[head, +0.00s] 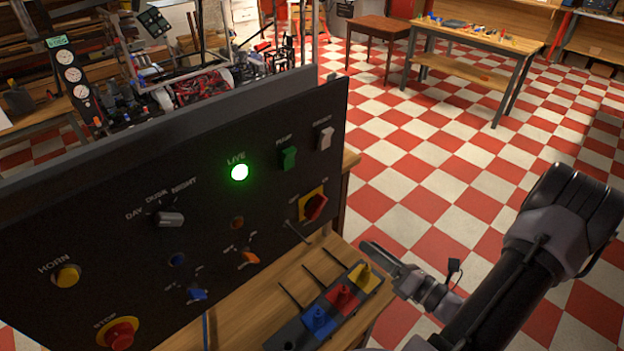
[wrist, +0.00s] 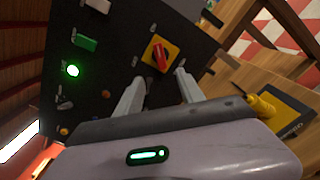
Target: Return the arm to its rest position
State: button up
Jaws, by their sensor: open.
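My gripper (head: 385,262) is at the right of the control panel, in front of it and above the wooden bench edge. In the wrist view my gripper (wrist: 160,82) shows two separated fingers with nothing between them, pointing toward the panel's red switch on a yellow plate (wrist: 158,55). That red switch also shows in the head view (head: 314,207), apart from the fingers. My dark arm reaches in from the lower right. A green lamp marked LIVE (head: 239,172) is lit on the panel.
The black panel (head: 110,225) carries a selector knob (head: 170,219), a yellow horn button (head: 67,275) and a red stop button (head: 121,334). Checkered floor (head: 420,190) is clear to the right; tables stand behind.

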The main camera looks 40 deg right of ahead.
jog(key=w+a+r+n+g+y+b, duration=0.2)
jog(key=a+n+g+y, duration=0.15)
jog(key=a+n, duration=0.25)
jog(key=w+a+r+n+g+y+b, duration=0.1)
jog(key=w+a+r+n+g+y, duration=0.15)
jog(key=a+n+y, duration=0.3)
jog(key=s+a+r+n+g+h+b, duration=0.2)
jog(key=a+n, duration=0.7)
jog(key=n, duration=0.5)
jog(key=s+a+r+n+g+h+b, duration=0.3)
jog(key=a+n, duration=0.6)
jog(key=n, duration=0.5)
jog(key=s+g+h+b, duration=0.1)
jog(key=s+h+b, duration=0.1)
jog(key=s+h, duration=0.1)
jog(key=shift+r+h, duration=0.15)
jog(key=shift+h, duration=0.65)
